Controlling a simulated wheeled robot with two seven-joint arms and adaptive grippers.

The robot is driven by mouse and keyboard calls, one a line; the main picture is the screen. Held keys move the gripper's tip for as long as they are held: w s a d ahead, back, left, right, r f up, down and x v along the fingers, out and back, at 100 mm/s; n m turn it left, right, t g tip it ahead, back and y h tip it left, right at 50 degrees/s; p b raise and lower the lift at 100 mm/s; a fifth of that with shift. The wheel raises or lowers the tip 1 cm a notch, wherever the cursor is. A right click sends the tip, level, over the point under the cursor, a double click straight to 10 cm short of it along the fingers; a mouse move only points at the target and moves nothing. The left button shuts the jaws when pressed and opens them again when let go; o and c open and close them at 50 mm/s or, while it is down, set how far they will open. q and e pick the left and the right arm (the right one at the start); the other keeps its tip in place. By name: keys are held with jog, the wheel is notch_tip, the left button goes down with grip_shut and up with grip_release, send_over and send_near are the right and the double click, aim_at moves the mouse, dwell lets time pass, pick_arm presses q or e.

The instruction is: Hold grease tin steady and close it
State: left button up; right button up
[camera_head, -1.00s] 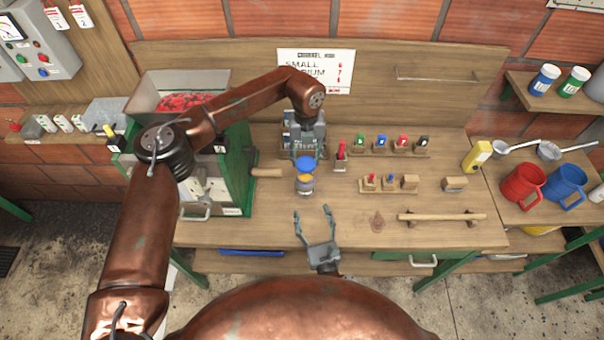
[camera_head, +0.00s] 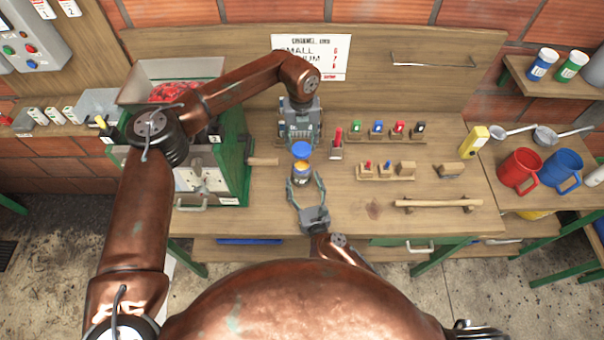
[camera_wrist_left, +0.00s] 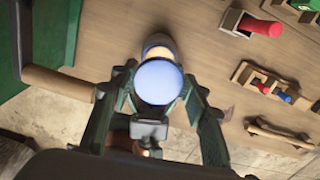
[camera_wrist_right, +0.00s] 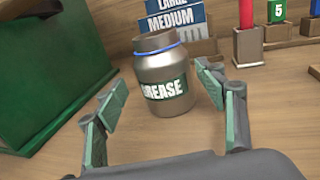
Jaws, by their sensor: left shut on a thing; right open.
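The grease tin (camera_head: 301,179) stands upright on the workbench; in the right wrist view it is a grey tin (camera_wrist_right: 160,75) with a green "GREASE" label and a blue ring at its neck. My left gripper (camera_head: 301,142) is shut on a round blue lid (camera_head: 301,149), also seen in the left wrist view (camera_wrist_left: 158,82). The lid looks held above the tin, apart from it. My right gripper (camera_head: 306,184) is open, low at the bench, with one finger on each side of the tin; I cannot tell whether they touch it.
A green machine (camera_head: 233,165) with a wooden handle (camera_head: 263,161) stands left of the tin. Red (camera_head: 519,171) and blue (camera_head: 562,172) mugs stand far right.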

jog(key=shift+x, duration=2.2)
jog(key=shift+c, duration=0.4)
jog(key=c, duration=1.5)
pick_arm(q)
send_over(301, 166)
jog(key=shift+w+f, duration=0.1)
jog(key=shift+f, duration=2.4)
pick_arm(e)
jog(key=shift+c, duration=0.2)
pick_arm(q)
jog(key=shift+f, duration=0.9)
jog(key=shift+f, duration=0.55)
